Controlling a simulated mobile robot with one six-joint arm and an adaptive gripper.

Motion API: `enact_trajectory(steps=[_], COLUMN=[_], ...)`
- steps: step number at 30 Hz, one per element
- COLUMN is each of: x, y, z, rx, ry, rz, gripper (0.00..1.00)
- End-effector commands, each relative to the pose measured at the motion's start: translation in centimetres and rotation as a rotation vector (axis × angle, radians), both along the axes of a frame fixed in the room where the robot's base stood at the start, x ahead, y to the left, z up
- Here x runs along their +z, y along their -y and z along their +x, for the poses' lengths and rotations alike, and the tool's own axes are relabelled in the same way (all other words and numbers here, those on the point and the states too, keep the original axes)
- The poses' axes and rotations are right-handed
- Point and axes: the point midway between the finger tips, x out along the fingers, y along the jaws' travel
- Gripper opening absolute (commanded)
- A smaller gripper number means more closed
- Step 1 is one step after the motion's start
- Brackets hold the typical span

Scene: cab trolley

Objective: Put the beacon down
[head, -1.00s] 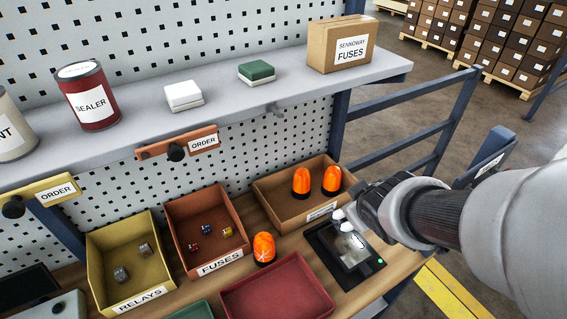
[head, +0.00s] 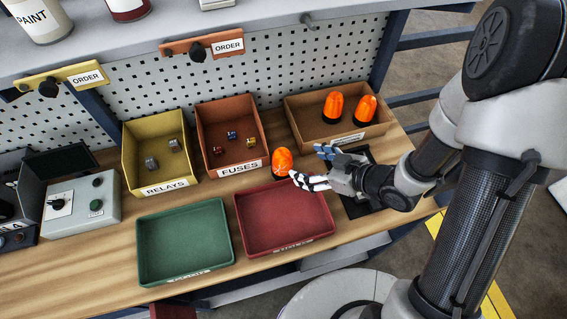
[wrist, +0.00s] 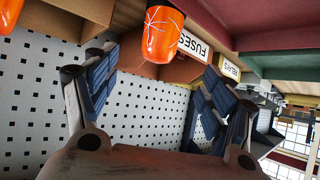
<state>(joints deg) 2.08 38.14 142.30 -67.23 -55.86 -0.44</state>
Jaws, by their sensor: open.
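An orange beacon (head: 283,162) with pale crack-like lines stands upright on the wooden bench, between the fuses bin and the red tray. It also shows in the wrist view (wrist: 162,35), at the top, beyond the fingers. My gripper (head: 318,168) is open and empty just right of this beacon, its fingers pointing left towards it. In the wrist view my gripper (wrist: 158,75) has its blue pads wide apart. Two more orange beacons, a left one (head: 333,107) and a right one (head: 366,108), stand in the brown bin (head: 303,128) behind.
The fuses bin (head: 204,130) and yellow relays bin (head: 131,150) stand at the back. The red tray (head: 246,222) and green tray (head: 143,243) lie in front. A black device (head: 355,207) is partly hidden under my gripper. Control boxes (head: 82,211) stand at left.

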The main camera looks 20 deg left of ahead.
Motion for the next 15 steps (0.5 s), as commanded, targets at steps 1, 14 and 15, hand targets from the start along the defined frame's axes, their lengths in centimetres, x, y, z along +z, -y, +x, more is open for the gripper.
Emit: enact_trajectory(steps=[1,14,15], x=[-0.9,-4.0,-4.1], y=[-1.0,-5.2,-5.4], z=[0.3,2.4,2.5], rx=[0.007,-0.001,0.0], ry=[-0.001,-0.001,-0.001], rz=[0.0,-0.002,-0.002], gripper=[0.76,0.76,0.76])
